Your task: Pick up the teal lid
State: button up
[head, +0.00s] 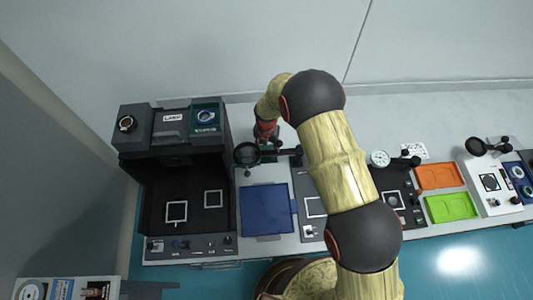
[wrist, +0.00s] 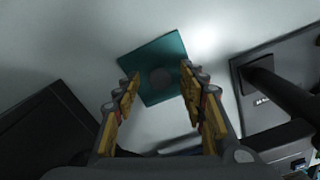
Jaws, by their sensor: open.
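I cannot tell the height gap. In the head view my gripper (head: 267,138) reaches down at the back of the table, and the lid cannot be made out clearly there.
A black open-fronted box (head: 140,200) stands to the left. A round black optic on a mount (head: 247,153) is close by my gripper. A blue panel (head: 266,210) lies in front. Orange (head: 438,176) and green (head: 451,207) trays are to the right.

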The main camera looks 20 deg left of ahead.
jog(key=c, duration=0.3)
grip_shut()
dwell(0.3)
